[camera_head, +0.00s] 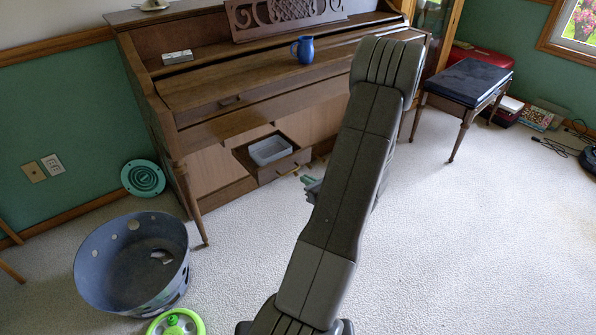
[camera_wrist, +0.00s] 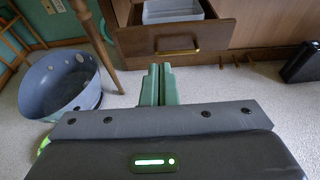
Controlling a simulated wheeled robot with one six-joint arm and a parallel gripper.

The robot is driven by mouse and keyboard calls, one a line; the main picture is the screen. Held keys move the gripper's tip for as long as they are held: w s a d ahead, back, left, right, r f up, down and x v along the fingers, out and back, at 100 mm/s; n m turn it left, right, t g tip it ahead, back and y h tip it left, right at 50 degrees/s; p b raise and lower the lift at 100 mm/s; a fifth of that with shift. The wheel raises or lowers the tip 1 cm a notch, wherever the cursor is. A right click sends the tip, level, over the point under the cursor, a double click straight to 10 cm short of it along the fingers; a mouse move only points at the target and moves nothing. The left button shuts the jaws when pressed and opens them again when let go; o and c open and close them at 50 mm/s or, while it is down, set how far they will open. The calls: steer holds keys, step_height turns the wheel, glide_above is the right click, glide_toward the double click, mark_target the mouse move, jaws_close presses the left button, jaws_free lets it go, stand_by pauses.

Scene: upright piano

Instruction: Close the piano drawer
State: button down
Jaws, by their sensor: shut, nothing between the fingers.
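The piano drawer (camera_head: 283,167) is a wooden drawer low in the front of the brown upright piano (camera_head: 240,82). It stands pulled out and holds a grey bin (camera_head: 270,150). In the wrist view the drawer front (camera_wrist: 190,42) shows a brass bar handle (camera_wrist: 177,46) and the grey bin behind it. My gripper (camera_wrist: 160,72) has green fingers side by side, shut and empty, pointing at the drawer front just below the handle. I cannot tell whether the tips touch it. In the head view my arm hides most of the gripper (camera_head: 308,182).
A grey-blue tub (camera_head: 133,262) stands on the carpet at left, near a piano leg (camera_head: 190,208). A green wheel-like object (camera_head: 175,324) lies in front of it. A piano bench (camera_head: 470,82) stands at right. A blue mug (camera_head: 303,50) sits on the piano.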

mark_target(278, 163)
steer(key=x, duration=0.4)
steer(key=b+x, duration=0.1)
steer(key=x, duration=0.7)
steer(key=shift+a+r+b, duration=0.2)
steer(key=shift+r+b, duration=0.1)
steer(key=shift+r, duration=0.05)
steer(key=shift+w+a, duration=0.25)
steer(key=shift+w, duration=0.25)
steer(key=w+a, duration=0.3)
steer(key=w, duration=0.2)
steer(key=w+a+b, duration=0.1)
steer(key=w+a, duration=0.3)
steer(key=w, duration=0.1)
steer(key=w+a, duration=0.4)
steer(key=w, duration=0.1)
steer(key=shift+b, duration=0.4)
